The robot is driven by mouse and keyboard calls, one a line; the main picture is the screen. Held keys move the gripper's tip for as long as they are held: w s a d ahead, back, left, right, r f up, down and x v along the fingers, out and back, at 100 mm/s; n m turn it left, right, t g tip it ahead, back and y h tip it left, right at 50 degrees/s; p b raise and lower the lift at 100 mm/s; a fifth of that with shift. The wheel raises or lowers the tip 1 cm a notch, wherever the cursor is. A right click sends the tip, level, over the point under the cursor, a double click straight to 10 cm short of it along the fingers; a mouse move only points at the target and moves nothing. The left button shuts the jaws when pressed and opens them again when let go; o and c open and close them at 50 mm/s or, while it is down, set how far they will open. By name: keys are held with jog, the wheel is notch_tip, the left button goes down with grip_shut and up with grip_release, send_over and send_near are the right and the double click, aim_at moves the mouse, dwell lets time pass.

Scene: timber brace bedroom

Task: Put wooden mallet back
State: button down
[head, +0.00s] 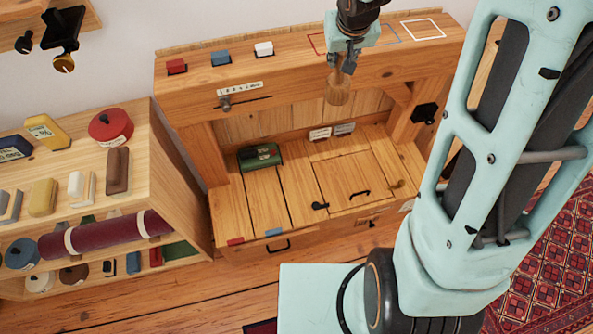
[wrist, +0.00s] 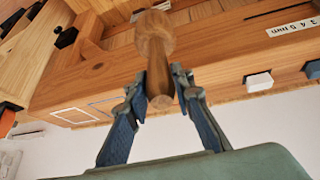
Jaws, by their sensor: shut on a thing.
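The wooden mallet (head: 338,92) hangs from my gripper (head: 345,64), its rounded end lowest, in front of the upper beam of the timber bench. In the wrist view the mallet (wrist: 154,36) has a wide rounded end and a narrower shaft. The two fingers of my gripper (wrist: 158,88) close on the shaft near its end. The mallet is in the air above the lower bench top (head: 295,185). I cannot tell whether it touches the beam (head: 285,85).
Red (head: 177,66), blue (head: 221,58) and white (head: 264,49) blocks sit on the beam's top, left of coloured outlines (head: 423,29). A green object (head: 260,156) lies on the lower top. A loaded shelf (head: 155,105) stands at left.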

jog(key=s+a+f+n+g+y+b, duration=0.1)
jog(key=s+a+f+n+b, duration=0.15)
jog(key=s+f+b, duration=0.7)
jog(key=s+a+f+n+g+y+b, duration=0.1)
jog(key=s+a+f+n+b, duration=0.2)
jog(key=f, duration=1.2)
jog(key=s+a+f+n+g+b, duration=0.1)
jog(key=s+a+f+g+b, duration=0.15)
jog(key=s+f+b, duration=0.7)
jog(key=w+a+f+b, duration=0.3)
jog(key=w+f+b, duration=0.1)
jog(key=w+f, duration=1.1)
jog(key=shift+w+f+t, duration=0.3)
jog(key=shift+w+t, duration=0.15)
jog(key=shift+w, duration=0.45)
jog(key=shift+f, duration=0.1)
jog(key=c, duration=2.1)
grip_release()
jog(key=shift+f+b, duration=0.15)
jog(key=shift+b, duration=0.15)
jog(key=o, duration=0.4)
